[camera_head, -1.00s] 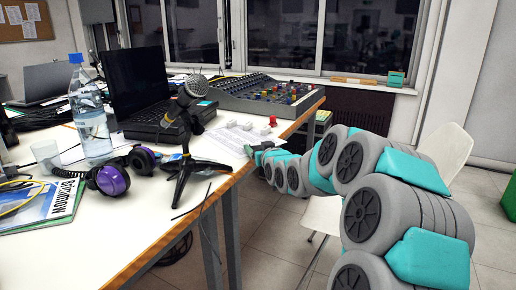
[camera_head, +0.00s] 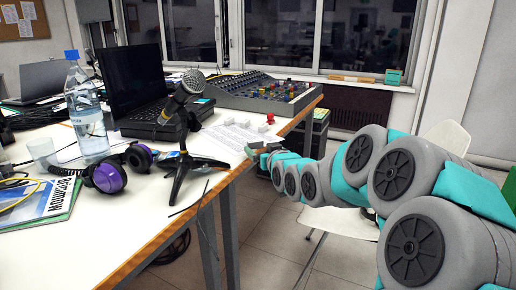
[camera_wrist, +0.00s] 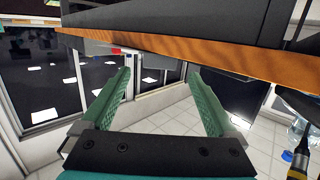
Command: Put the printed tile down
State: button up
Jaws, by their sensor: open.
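My gripper (camera_head: 258,148) is at the right edge of the white table (camera_head: 150,212), close to several small white blocks (camera_head: 245,125) and a red one (camera_head: 270,118). No tile shows between the fingers. I cannot make out a print on any block, so I cannot tell which is the printed tile. The table's wooden edge (camera_wrist: 190,58) crosses the top of the wrist view, close to the fingertips.
A microphone on a tripod (camera_head: 185,110), a laptop (camera_head: 140,85), purple headphones (camera_head: 108,177), a bottle (camera_head: 87,115) and a mixing console (camera_head: 262,93) crowd the table. A printed sheet (camera_head: 222,140) lies near the blocks. A white chair (camera_head: 335,222) stands below my arm.

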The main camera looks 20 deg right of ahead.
jog(key=v, duration=0.5)
jog(key=shift+s+b, duration=0.25)
jog(key=shift+b, duration=0.05)
jog(key=s+a+f+n+g+y, duration=0.1)
jog(key=s+a+f+g+y, duration=0.1)
jog(key=s+a+f+g, duration=0.8)
jog(key=s+a+f, duration=0.1)
jog(key=s, duration=0.5)
jog(key=s+a+f+g, duration=0.3)
jog(key=s+a+f, duration=0.2)
jog(key=s, duration=0.5)
jog(key=shift+f, duration=0.9)
jog(key=shift+o, duration=0.5)
jog(key=s+a+g, duration=0.3)
jog(key=s+g, duration=0.1)
jog(key=s, duration=1)
jog(key=shift+f+g, duration=0.2)
jog(key=shift+g, duration=0.2)
